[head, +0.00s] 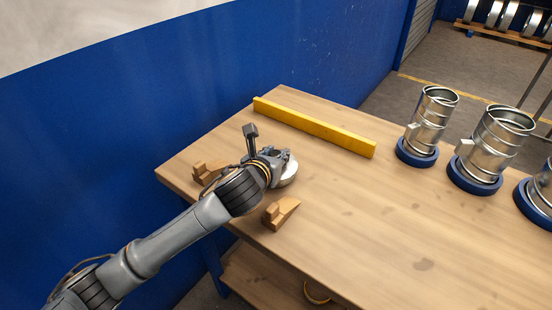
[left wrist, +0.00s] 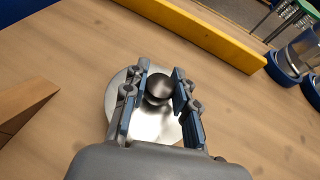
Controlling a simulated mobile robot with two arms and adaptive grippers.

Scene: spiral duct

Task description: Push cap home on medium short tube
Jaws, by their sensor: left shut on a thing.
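A round silver cap (head: 288,177) is at the left part of the table, under my left gripper (head: 280,161). In the left wrist view the cap (left wrist: 150,125) is a shiny disc with a dark round knob (left wrist: 158,90). My left gripper's fingers (left wrist: 160,78) are shut on this knob, one on each side. Whether the cap touches the table is hidden. Several metal tubes stand upright in blue ring bases at the right: a narrower tube (head: 430,117), a wider tube (head: 492,148) and one cut by the picture edge (head: 544,190). My right gripper is not in view.
Wooden wedge blocks lie on both sides of my left gripper, one nearer (head: 281,212) and one behind the wrist (head: 205,173). A yellow bar (head: 315,128) runs along the far edge. The table (head: 390,220) is clear between the wedges and the tubes.

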